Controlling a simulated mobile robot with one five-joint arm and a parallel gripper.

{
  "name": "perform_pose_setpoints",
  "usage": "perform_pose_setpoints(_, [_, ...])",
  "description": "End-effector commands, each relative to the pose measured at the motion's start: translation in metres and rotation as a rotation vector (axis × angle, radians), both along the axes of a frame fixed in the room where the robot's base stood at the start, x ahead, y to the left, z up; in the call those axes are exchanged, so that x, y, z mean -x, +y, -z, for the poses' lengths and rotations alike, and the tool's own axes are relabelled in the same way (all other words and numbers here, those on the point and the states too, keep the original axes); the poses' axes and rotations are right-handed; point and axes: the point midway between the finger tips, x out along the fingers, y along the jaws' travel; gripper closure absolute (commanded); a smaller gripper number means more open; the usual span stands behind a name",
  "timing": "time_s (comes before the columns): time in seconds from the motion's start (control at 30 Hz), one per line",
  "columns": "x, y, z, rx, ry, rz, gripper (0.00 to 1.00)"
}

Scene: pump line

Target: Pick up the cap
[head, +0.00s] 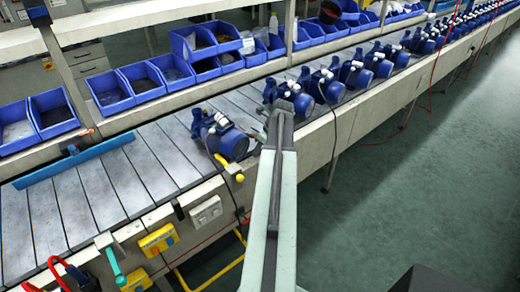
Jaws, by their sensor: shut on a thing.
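My gripper (281,108) is at the end of my pale arm, which reaches up the middle of the head view. It is seen from behind, over the near edge of the conveyor. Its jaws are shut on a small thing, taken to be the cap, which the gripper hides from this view. A blue pump (221,136) lies on the conveyor to the left of my gripper. Another blue pump (288,95) stands just behind the gripper tip; whether they touch cannot be told. White parts show on top of several pumps.
The slatted conveyor (110,185) runs from lower left to upper right, with more pumps along it. Blue bins (110,90) line the shelf behind it. Yellow-fitted boxes (158,240) hang on the near side.

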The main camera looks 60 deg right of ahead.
Motion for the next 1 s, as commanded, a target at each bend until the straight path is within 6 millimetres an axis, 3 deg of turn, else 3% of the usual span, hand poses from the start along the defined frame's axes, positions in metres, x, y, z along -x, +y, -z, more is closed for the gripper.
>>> perform_pose_setpoints(0.03, [0.0, 0.0, -0.014, 0.0, 0.0, 0.0, 0.99])
perform_pose_setpoints(0.7, [-0.001, 0.001, -0.144, -0.001, 0.0, -0.001, 0.99])
perform_pose_setpoints(0.83, [-0.001, 0.001, -0.16, -0.001, 0.0, -0.001, 0.99])
perform_pose_setpoints(1.0, [-0.001, 0.001, -0.164, 0.0, 0.0, -0.002, 0.99])
